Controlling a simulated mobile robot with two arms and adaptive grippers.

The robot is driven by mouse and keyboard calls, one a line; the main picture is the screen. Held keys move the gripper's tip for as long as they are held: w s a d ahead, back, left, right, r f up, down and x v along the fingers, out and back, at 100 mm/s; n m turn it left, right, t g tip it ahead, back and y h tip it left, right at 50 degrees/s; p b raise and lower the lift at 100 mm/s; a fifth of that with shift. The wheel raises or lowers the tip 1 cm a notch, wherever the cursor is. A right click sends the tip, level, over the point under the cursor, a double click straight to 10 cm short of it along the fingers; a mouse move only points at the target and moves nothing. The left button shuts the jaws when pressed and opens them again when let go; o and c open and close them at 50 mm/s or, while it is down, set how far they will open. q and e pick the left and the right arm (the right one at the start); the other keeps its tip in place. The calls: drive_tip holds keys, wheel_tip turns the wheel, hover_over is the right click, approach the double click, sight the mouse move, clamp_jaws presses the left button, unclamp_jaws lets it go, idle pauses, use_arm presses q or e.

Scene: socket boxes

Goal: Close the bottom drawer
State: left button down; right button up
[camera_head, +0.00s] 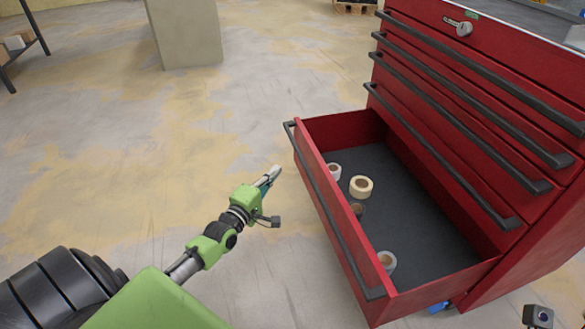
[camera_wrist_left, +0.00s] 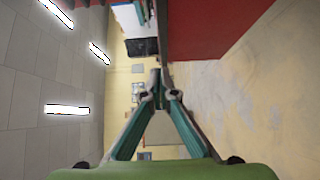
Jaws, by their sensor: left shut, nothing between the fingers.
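The bottom drawer (camera_head: 440,222) of a red tool cabinet (camera_head: 548,85) is pulled far out in the head view, with a dark handle bar (camera_head: 335,215) along its front edge. Several tape rolls (camera_head: 361,186) lie inside it. My left gripper (camera_head: 274,172) is shut and empty, to the left of the drawer front and apart from it in the picture. Its closed fingers (camera_wrist_left: 157,80) also show in the left wrist view, with red cabinet surface (camera_wrist_left: 210,30) beyond them. My right gripper is not clearly seen.
The drawers above the open one are shut. The concrete floor (camera_head: 100,150) left of the cabinet is clear. A pale pillar (camera_head: 185,35) stands at the back, and a shelf with boxes (camera_head: 17,40) is at the far left.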

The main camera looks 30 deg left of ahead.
sight(299, 156)
use_arm(q)
drive_tip(key=w, duration=0.1)
drive_tip(key=w+d+b, duration=0.1)
drive_tip(key=w, duration=0.3)
drive_tip(key=shift+w+d+f+b, duration=0.15)
drive_tip(key=shift+w+d+b, duration=0.05)
drive_tip(key=shift+d+b, duration=0.1)
drive_tip(key=shift+w+d, duration=0.4)
